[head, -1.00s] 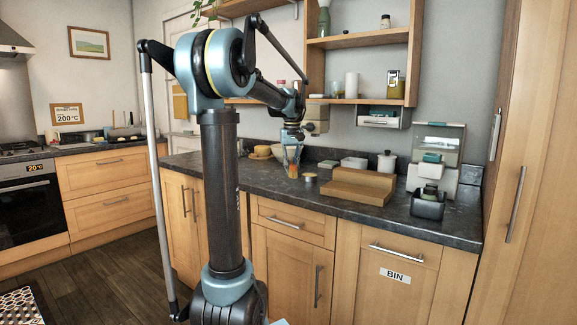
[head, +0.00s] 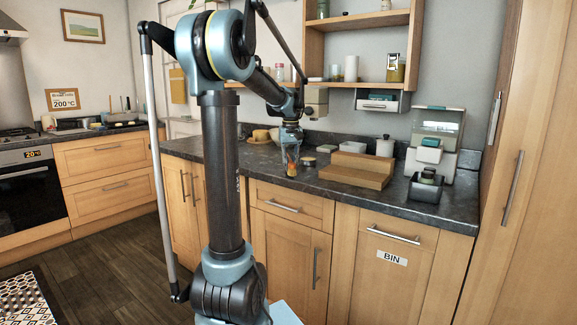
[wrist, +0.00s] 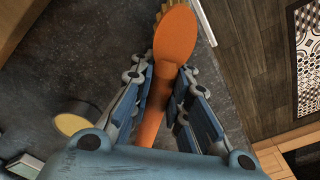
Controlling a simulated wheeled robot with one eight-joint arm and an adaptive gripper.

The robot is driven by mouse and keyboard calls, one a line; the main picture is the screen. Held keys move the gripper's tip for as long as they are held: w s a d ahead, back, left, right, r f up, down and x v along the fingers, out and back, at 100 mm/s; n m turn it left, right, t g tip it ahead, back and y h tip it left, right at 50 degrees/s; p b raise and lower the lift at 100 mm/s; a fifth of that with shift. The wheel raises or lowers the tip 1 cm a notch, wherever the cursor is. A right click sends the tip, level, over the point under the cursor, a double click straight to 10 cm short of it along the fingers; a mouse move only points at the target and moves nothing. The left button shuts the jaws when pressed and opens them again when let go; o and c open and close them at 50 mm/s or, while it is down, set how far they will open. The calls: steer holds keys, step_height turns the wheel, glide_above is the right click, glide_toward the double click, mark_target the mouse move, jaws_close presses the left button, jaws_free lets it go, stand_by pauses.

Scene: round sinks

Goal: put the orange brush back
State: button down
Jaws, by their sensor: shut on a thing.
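The orange brush (wrist: 176,38) is in my gripper, its smooth rounded orange head at the top of the wrist view and pale bristles just showing beyond it. My gripper (wrist: 162,78) is shut on the brush's orange handle, with a finger on each side. In the head view my gripper (head: 290,168) is over the dark worktop (head: 325,187), close to its front edge, and only a little orange shows between the fingers. The gap between brush and worktop cannot be judged.
A small round tin (head: 308,161) is right of my gripper. A wooden stepped block (head: 355,178), a dark caddy (head: 426,190) and a white canister (head: 385,146) stand further right. Shelves (head: 360,20) hang behind. Floor lies beyond the worktop's front edge.

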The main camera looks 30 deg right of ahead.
steer(key=shift+f, duration=0.5)
stand_by(0.3)
steer(key=c, duration=1.4)
jaws_free()
steer(key=shift+c, duration=0.2)
steer(key=r, duration=1.2)
steer(key=shift+s+a, duration=0.15)
steer(key=shift+s, duration=0.05)
steer(key=s+a+f+n, duration=0.15)
steer(key=a+f, duration=0.25)
steer(key=a, duration=0.5)
steer(key=s+a+f, duration=0.3)
steer(key=a, duration=0.5)
steer(key=s+a+f+n, duration=0.15)
steer(key=a+f, duration=0.25)
steer(key=a, duration=0.5)
steer(key=s+a+f+n, duration=0.1)
steer(key=s+a+f, duration=0.5)
steer(key=f, duration=0.3)
steer(key=s+a+f+t, duration=0.1)
steer(key=s+a+f, duration=0.6)
steer(key=s+f, duration=0.1)
steer(key=shift+s+a+f+n+t, duration=0.15)
steer(key=shift+s+f+n+t, duration=0.2)
steer(key=shift+f, duration=0.55)
